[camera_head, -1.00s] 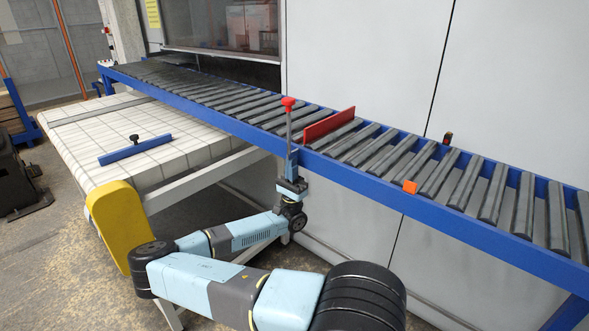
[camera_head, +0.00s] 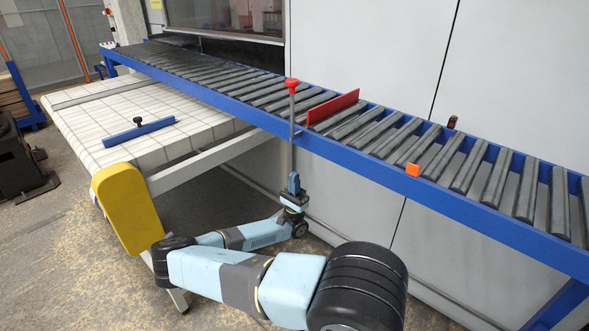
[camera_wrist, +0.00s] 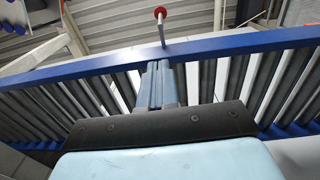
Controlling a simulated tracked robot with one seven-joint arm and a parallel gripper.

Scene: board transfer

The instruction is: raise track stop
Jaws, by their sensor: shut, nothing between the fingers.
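A red plate (camera_head: 332,108) stands upright across the rollers of the blue-railed roller track. Beside it at the near rail, a thin grey rod (camera_head: 292,110) with a red knob (camera_head: 292,83) rises above the rail and continues below it. The knob also shows in the wrist view (camera_wrist: 162,12), at the top. My gripper (camera_head: 293,176) points up below the near rail, close to the rod's lower part. In the wrist view my gripper's fingers (camera_wrist: 154,66) are together with nothing between them. Whether they touch the rod cannot be told.
The blue near rail (camera_head: 440,200) runs above my arm. A white gridded table (camera_head: 90,125) with a blue bar (camera_head: 138,131) on it stands left; its yellow end cover (camera_head: 127,205) is close to my arm. An orange block (camera_head: 412,169) sits on the rail.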

